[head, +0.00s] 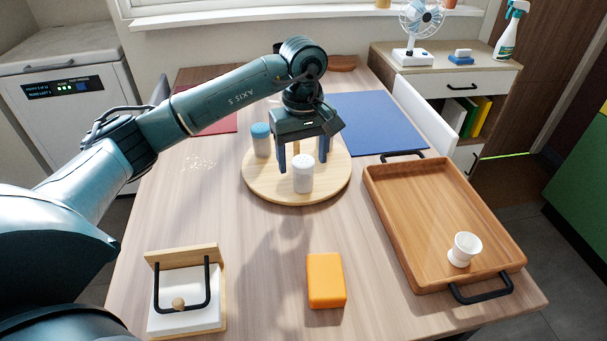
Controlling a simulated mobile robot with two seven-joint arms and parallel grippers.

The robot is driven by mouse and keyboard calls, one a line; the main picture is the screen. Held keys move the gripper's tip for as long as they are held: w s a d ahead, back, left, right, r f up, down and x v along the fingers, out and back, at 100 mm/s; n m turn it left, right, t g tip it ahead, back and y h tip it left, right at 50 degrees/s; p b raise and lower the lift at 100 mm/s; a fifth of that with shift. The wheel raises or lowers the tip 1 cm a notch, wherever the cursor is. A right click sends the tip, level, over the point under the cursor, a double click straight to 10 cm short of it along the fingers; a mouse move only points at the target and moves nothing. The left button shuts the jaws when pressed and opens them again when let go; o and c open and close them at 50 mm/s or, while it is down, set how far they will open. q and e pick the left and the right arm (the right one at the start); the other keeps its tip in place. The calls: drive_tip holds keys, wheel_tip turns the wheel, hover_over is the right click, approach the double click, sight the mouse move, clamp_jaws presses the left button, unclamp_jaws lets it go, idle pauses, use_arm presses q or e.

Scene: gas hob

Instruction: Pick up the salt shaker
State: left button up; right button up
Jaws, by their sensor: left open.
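I cannot read a label on either, so which one holds salt is not certain. My left gripper (303,164) points down over the board, open. In the picture the white shaker's top lies between its two dark fingers, with gaps on both sides. Whether the fingers are level with it in depth is hard to tell. My right gripper is out of view.
White grains (198,163) lie on the table at left. A wooden tray (400,228) holding a white egg cup (464,249) stands at right. An orange block (325,280) and a napkin holder (188,300) are in front. A blue mat (375,122) lies behind.

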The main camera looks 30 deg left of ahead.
sight(303, 175)
use_arm(q)
drive_tip(key=f, duration=0.5)
drive_tip(key=shift+w+a+f, duration=0.15)
drive_tip(key=shift+w+f, duration=0.1)
drive_tip(key=shift+f, duration=0.1)
drive_tip(key=c, duration=1.1)
